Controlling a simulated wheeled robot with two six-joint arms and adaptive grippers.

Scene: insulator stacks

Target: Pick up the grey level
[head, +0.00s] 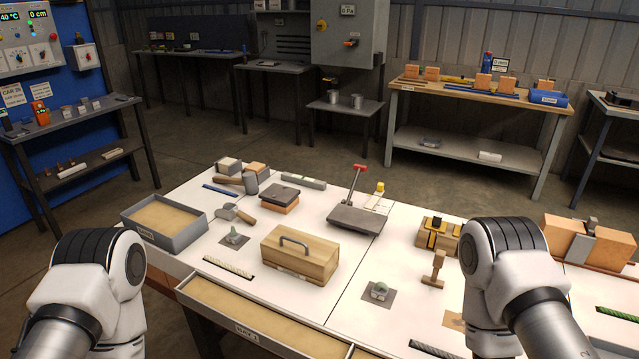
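The grey level (303,181) is a short grey bar with a small greenish spot on top. It lies flat at the back of the white worktable (225,261), left of the tabletop's middle. A dark flat plate on an orange-brown block (279,206) is just in front of it, and a mallet (240,184) is to its left. My left and right arm links show at the lower left and lower right corners, well in front of the level. Neither gripper shows in the head view.
A wooden box with a grey handle (300,254) stands in front of the level. A grey stand with a red-topped lever (357,215) is to its right. A sand tray (163,222) is at the left edge. An open drawer (250,325) juts out in front.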

